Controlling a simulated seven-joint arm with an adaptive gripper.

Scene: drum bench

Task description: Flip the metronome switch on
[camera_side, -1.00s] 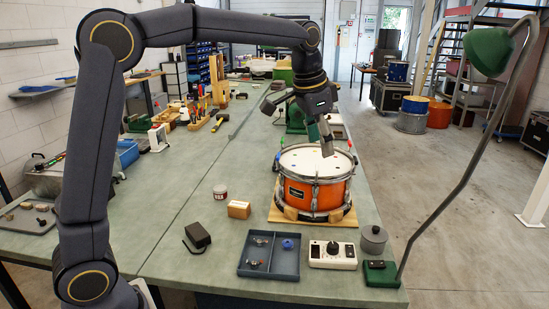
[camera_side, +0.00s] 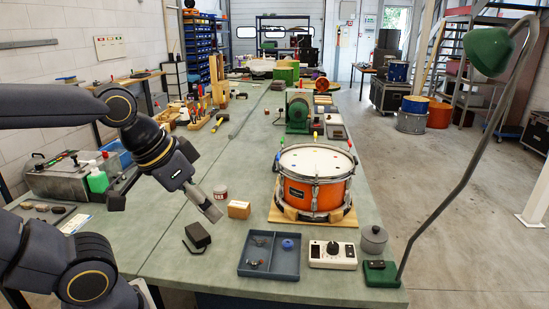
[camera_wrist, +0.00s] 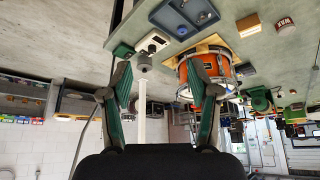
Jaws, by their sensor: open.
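The metronome appears to be the small white box (camera_side: 332,254) with a dark round knob and small controls, near the front edge of the bench. It also shows near the top of the wrist view (camera_wrist: 153,42). Its switch is too small to tell which way it is set. My gripper (camera_side: 163,206) is open and empty above the left part of the bench, well to the left of the box. In the wrist view its two green-padded fingers (camera_wrist: 159,78) stand wide apart with nothing between them.
A blue-grey tray (camera_side: 268,268) with small parts sits left of the box. A grey lidded pot (camera_side: 373,239) and the green lamp's base (camera_side: 381,273) stand at its right. An orange drum (camera_side: 315,190) is behind it. A black block (camera_side: 197,236) and wooden block (camera_side: 239,209) lie left.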

